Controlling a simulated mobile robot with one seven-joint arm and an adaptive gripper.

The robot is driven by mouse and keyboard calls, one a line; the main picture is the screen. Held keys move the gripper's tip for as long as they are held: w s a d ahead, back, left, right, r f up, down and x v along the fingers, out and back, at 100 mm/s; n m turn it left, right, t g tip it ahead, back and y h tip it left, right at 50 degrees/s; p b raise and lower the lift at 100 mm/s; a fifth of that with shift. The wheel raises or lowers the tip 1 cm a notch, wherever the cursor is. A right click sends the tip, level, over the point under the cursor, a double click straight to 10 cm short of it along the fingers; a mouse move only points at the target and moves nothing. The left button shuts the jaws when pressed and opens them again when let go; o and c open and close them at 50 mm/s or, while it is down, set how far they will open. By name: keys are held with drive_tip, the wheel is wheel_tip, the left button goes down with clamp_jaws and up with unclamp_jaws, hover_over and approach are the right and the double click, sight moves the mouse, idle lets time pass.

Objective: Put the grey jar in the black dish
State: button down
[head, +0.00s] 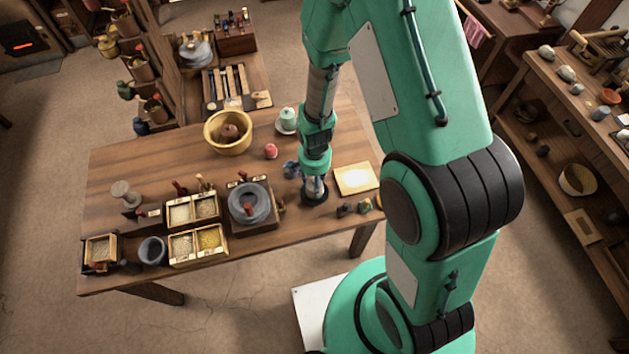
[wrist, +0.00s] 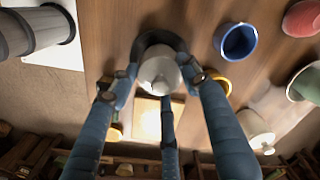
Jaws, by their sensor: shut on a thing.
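The grey jar (wrist: 160,76) is pale and round-topped, and sits between the blue-grey fingers of my gripper (wrist: 160,82) in the wrist view. My gripper is shut on it. The black dish (wrist: 152,38) shows as a dark rim behind the jar. In the head view my gripper (head: 314,182) points down over the black dish (head: 314,201) near the table's front right. The fingers cover most of the jar there. I cannot tell whether the jar touches the dish's bottom or hangs just above it.
A blue mug (head: 291,169) stands close on the left of my gripper, and a pale board (head: 356,179) lies to the right. A stone quern (head: 248,202) and grain boxes stand farther left. A red ball (head: 270,151) and brass bowl (head: 228,146) are behind.

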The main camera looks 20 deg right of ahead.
drive_tip(key=c, duration=0.9)
unclamp_jaws()
drive_tip(key=shift+f, duration=0.1)
drive_tip(key=shift+r+p, duration=0.8)
drive_tip(key=shift+r, duration=5.35)
